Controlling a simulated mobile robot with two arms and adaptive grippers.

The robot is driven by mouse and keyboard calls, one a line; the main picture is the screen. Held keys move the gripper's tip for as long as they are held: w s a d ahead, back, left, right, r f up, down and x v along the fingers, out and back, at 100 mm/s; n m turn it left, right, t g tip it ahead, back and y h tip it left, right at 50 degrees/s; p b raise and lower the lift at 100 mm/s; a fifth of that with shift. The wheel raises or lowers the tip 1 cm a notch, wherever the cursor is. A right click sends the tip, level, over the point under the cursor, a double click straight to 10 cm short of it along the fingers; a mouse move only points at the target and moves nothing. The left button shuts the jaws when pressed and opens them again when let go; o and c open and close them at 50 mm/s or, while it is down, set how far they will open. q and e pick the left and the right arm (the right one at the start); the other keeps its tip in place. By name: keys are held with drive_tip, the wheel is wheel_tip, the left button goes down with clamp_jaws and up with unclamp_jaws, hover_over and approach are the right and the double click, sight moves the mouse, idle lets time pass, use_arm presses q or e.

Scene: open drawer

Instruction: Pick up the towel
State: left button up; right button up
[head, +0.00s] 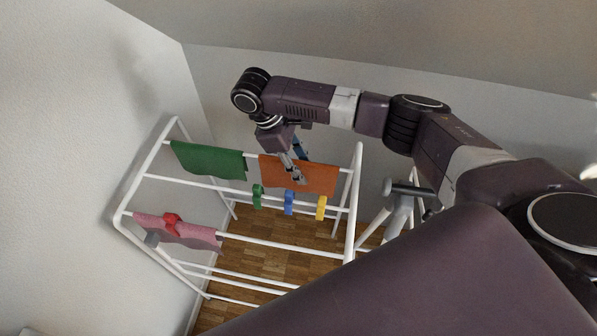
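Three towels hang on a white drying rack (349,225): an orange towel (318,179) on the right of the top far rail, a green towel (207,161) to its left, and a pink towel (195,236) on a nearer rail. A red clip (171,223) sits on the pink towel. My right gripper (297,166) is at the orange towel's top edge. Its fingers look parted, one in front of the towel and one towards its back. I cannot tell whether they touch the cloth. My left gripper is not in view.
Green (257,197), blue (289,203) and yellow (321,208) clips are on a rail below the orange towel. A grey clip (151,240) is near the pink towel. Walls stand close on the left and behind. Wooden floor (258,262) shows below.

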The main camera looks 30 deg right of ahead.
sight(306, 175)
drive_tip(key=shift+p+x, duration=0.3)
drive_tip(key=shift+x, duration=1.6)
clamp_jaws()
